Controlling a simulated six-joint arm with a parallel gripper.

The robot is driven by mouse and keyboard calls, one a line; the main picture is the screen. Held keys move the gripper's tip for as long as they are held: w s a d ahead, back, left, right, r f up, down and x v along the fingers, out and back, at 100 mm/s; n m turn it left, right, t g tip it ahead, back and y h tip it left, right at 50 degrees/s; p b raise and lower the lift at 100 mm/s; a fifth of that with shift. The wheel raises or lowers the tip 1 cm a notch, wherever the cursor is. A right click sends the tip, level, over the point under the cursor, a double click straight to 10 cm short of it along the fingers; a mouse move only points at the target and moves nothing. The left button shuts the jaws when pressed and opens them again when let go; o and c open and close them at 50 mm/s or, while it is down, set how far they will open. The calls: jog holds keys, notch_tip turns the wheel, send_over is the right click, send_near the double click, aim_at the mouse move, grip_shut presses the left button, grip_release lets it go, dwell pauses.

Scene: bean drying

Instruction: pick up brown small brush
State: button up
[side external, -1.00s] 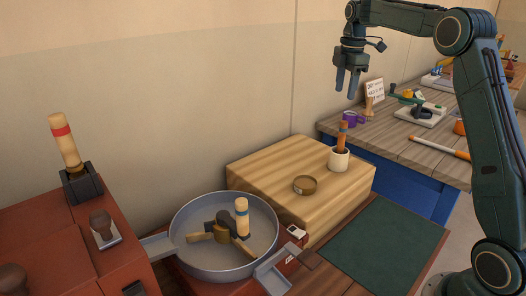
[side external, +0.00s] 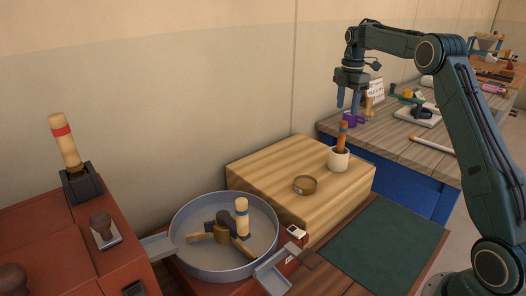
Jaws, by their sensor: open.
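My gripper (side external: 348,104) is open and empty, pointing down above the handle. There is a clear gap between its fingertips and the handle top.
A grey pan (side external: 183,220) with several tools stands at front left.

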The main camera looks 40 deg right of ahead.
aim_at(344, 121)
jog(key=shift+f, duration=2.9)
jog(key=shift+f, duration=0.1)
jog(key=shift+a+f, duration=0.15)
jog(key=shift+f, duration=2.35)
jog(key=shift+c, duration=0.2)
grip_shut()
